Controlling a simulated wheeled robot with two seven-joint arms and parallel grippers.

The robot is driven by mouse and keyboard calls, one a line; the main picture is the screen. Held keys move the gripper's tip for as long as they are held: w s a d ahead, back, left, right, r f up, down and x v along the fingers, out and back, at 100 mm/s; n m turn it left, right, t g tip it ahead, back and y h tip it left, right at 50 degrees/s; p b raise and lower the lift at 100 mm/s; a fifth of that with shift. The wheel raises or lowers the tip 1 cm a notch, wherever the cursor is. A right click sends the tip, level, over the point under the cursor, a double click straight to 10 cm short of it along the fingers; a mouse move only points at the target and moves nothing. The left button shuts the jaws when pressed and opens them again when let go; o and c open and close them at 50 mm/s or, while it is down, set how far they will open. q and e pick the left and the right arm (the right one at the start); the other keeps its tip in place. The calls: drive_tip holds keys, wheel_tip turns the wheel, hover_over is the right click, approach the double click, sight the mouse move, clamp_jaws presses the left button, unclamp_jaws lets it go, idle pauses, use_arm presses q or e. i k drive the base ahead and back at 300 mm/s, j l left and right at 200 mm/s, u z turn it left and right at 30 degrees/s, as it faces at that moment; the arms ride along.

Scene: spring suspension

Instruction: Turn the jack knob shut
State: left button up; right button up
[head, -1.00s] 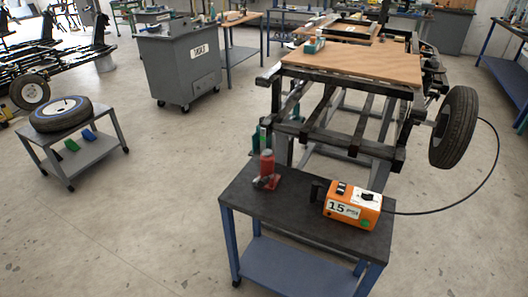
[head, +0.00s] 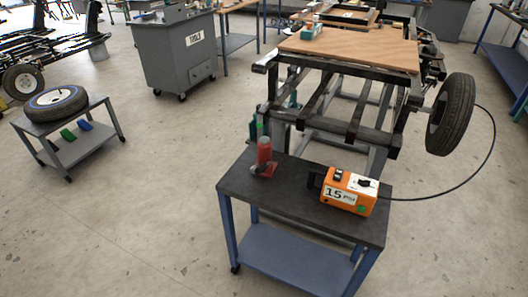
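A red bottle jack (head: 264,157) stands upright on the dark top of a small blue-legged cart (head: 300,205), near its back left. Its knob is too small to make out. An orange box (head: 348,191) marked "15" sits on the same top, to the right of the jack, with a black cable running from it toward a wheel. Neither of my grippers is in view.
A black frame (head: 345,110) with a wheel (head: 450,114) on its right stands behind the cart. A low cart (head: 95,143) with a tyre (head: 56,102) is at left. A grey tool cabinet (head: 172,55) stands at the back. The floor at left and front is clear.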

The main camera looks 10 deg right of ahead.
sight(252, 168)
drive_tip(key=i+j+u, duration=0.6)
drive_tip(key=u, duration=0.15)
drive_tip(key=i+j+u, duration=0.15)
drive_tip(key=i+u, duration=0.6)
drive_tip(key=i+z, duration=0.25)
drive_tip(key=i, duration=0.25)
drive_tip(key=i+j+z, duration=0.3)
drive_tip(key=i, duration=0.2)
drive_tip(key=i+l+z, duration=0.1)
drive_tip(key=z, duration=0.35)
drive_tip(key=i+z, duration=0.25)
drive_tip(key=z, duration=0.2)
drive_tip(key=i+z, duration=0.2)
drive_tip(key=z, duration=0.25)
drive_tip(key=i+j+z, duration=0.15)
drive_tip(key=z, duration=0.25)
drive_tip(key=i+j+z, duration=0.1)
drive_tip(key=z, duration=0.35)
drive_tip(key=i+j, duration=0.05)
